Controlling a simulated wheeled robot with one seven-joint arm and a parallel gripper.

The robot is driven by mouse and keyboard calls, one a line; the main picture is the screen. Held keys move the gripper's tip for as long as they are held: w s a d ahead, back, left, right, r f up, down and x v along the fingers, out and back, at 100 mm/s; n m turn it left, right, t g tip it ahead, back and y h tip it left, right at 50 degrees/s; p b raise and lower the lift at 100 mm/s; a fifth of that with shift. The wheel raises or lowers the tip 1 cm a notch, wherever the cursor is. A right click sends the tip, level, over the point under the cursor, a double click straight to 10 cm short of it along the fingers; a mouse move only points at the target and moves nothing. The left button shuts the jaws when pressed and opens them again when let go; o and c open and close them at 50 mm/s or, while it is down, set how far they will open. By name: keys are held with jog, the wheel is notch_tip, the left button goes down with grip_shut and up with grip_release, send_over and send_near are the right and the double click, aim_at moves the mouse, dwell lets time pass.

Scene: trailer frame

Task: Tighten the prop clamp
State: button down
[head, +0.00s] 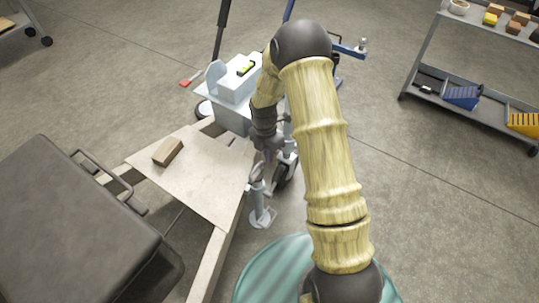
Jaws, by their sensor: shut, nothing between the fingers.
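A pale grey prop leg (260,205) with a round foot stands on the floor beside the trailer frame, right of the wooden board. The prop clamp is around its upper part, but it is small and partly hidden by my arm, so I cannot make out its handle or how tight it is. My gripper (267,160) points down just above the prop's upper end. It is shut and empty. I cannot tell whether its fingertips touch the prop or clamp.
A board (205,185) on the frame carries a wooden block (168,152). A large dark box (75,225) fills the lower left. A pale blue-grey unit (238,80) with a yellow-green level stands behind. A shelf cart (470,85) is at the right, with open floor before it.

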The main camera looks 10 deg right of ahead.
jog(key=b, duration=0.2)
send_near(276, 177)
notch_tip(276, 177, down, 2)
jog(key=s+a, duration=0.2)
jog(key=f, duration=0.1)
jog(key=d+f+b, duration=0.2)
jog(key=shift+w+f, duration=0.1)
jog(key=shift+w, duration=0.25)
jog(key=shift+w+d+f, duration=0.15)
jog(key=shift+d+f, duration=0.1)
